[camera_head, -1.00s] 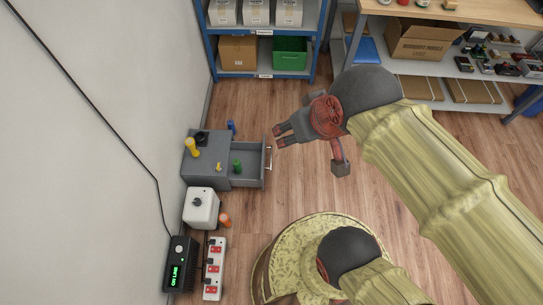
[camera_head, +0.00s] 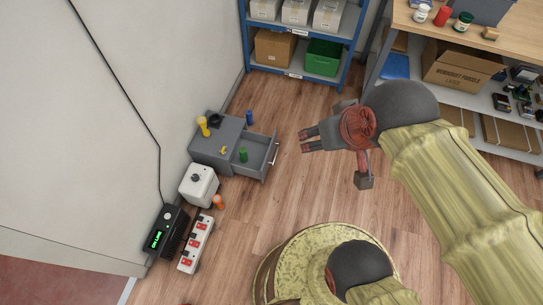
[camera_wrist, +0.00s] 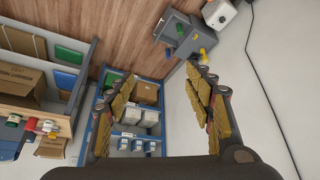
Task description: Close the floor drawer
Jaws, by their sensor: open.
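The floor drawer (camera_head: 252,168) is pulled out to the right of a small grey cabinet (camera_head: 213,146) on the wood floor by the wall. A pale bar handle (camera_head: 275,154) is on its front. A green cylinder (camera_head: 243,155) shows at the drawer. My gripper (camera_head: 304,140) is open and empty, to the right of the handle and apart from it, pointing left.
On the cabinet are a yellow object (camera_head: 203,128) and a dark item. A blue cylinder (camera_head: 249,117) stands behind. A white box (camera_head: 199,185), an orange cylinder (camera_head: 218,202) and a power strip (camera_head: 196,244) lie in front. A blue shelf (camera_head: 297,73) is behind. Floor right of the drawer is clear.

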